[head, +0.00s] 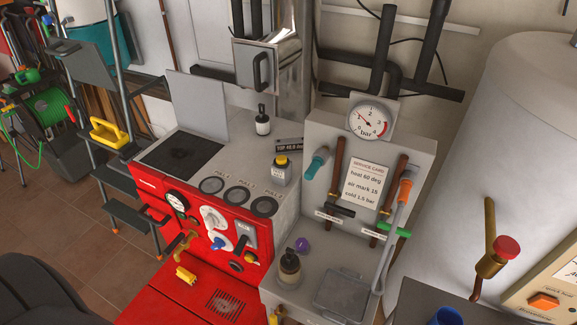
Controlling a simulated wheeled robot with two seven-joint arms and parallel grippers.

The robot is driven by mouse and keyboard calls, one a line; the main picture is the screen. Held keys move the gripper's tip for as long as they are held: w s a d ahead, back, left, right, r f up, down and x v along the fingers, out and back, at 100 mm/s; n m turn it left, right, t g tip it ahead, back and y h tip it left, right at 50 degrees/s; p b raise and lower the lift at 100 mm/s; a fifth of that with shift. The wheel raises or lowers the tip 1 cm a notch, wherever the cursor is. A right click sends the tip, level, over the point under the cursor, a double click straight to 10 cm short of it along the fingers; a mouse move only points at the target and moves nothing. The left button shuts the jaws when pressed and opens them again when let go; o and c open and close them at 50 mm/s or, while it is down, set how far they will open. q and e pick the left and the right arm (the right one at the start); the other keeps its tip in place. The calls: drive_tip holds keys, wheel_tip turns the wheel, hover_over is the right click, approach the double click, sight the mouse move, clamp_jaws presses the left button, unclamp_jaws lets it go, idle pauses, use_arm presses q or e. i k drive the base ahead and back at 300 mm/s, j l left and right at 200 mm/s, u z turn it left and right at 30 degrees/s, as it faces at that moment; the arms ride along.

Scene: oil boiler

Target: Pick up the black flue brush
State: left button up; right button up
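I cannot pick out the black flue brush for certain. Neither of my grippers is in view.
A pressure gauge (370,117) and service card (362,185) are on the panel. A bottle (289,266) stands on the ledge below. A large white tank (500,130) is at right, a stepladder (127,150) at left.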

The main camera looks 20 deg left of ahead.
sight(127, 154)
drive_tip(key=k+l, duration=0.15)
drive_tip(key=k, duration=0.25)
drive_tip(key=k+l+u, duration=0.15)
drive_tip(key=k, duration=0.25)
drive_tip(key=k+j, duration=0.15)
drive_tip(key=j, duration=0.2)
drive_tip(key=k+j+u, duration=0.1)
drive_tip(key=j, duration=0.25)
drive_tip(key=k+j, duration=0.2)
drive_tip(key=j, duration=0.2)
drive_tip(key=k+j+u, duration=0.1)
drive_tip(key=j, duration=0.25)
drive_tip(key=k+j, duration=0.1)
drive_tip(key=j, duration=0.15)
drive_tip(key=i+j+z, duration=0.25)
drive_tip(key=j, duration=0.5)
drive_tip(key=j+z, duration=0.2)
drive_tip(key=j, duration=0.6)
drive_tip(key=i+j+z, duration=0.1)
drive_tip(key=j+z, duration=0.15)
drive_tip(key=j, duration=0.55)
